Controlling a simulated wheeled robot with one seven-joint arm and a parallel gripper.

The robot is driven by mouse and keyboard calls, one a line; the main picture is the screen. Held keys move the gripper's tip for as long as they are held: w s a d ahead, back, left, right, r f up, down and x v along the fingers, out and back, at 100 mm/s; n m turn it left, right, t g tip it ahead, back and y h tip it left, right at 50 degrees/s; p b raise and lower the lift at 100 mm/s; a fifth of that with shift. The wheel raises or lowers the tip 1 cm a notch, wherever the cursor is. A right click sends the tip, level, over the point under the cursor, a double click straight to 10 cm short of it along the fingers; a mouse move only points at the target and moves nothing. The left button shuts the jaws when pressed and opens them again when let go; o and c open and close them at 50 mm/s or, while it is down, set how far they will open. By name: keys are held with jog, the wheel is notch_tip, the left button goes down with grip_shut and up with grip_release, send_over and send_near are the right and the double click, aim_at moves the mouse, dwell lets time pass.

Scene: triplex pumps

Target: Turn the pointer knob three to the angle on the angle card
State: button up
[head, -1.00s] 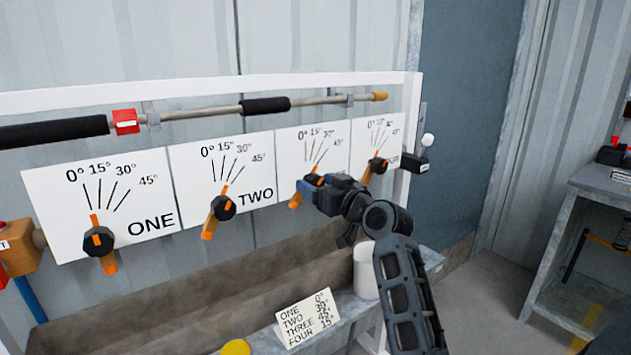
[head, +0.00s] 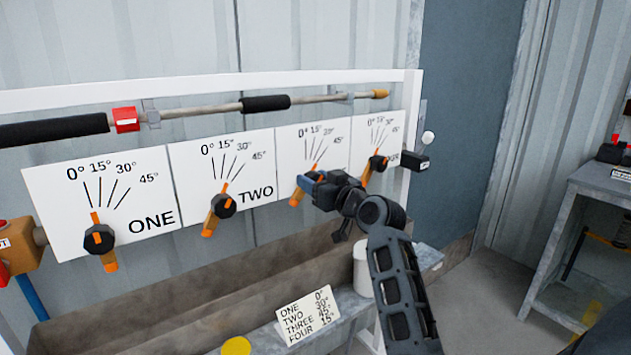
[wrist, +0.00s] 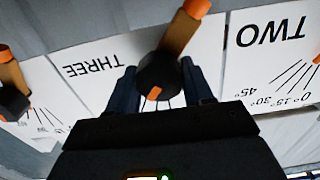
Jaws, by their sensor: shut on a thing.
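Pointer knob three is a dark round knob with an orange mark on the THREE panel (head: 285,150), mostly hidden by my gripper (head: 312,184) in the head view. In the wrist view, which is upside down, the knob (wrist: 157,76) sits between my two fingers, which are shut on it. Its orange mark points down-left there, towards the scale lines, most of which are hidden. The exact angle cannot be read. The angle card (head: 308,316) leans low in front and reads ONE 0°, TWO 30°, THREE 45°, FOUR 15°.
Knob one (head: 99,239), knob two (head: 222,206) and knob four (head: 377,164) sit on neighbouring panels. A lance (head: 200,113) runs above them. A white cylinder (head: 362,270) stands on the ledge below my arm. A grey bench (head: 600,180) is at the right.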

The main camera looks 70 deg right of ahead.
grip_shut()
jog(key=shift+m, duration=0.5)
jog(key=o, duration=1)
grip_release()
jog(key=b+v, duration=0.1)
jog(key=v, duration=0.6)
jog(key=shift+s+a, duration=0.15)
jog(key=shift+s, duration=0.25)
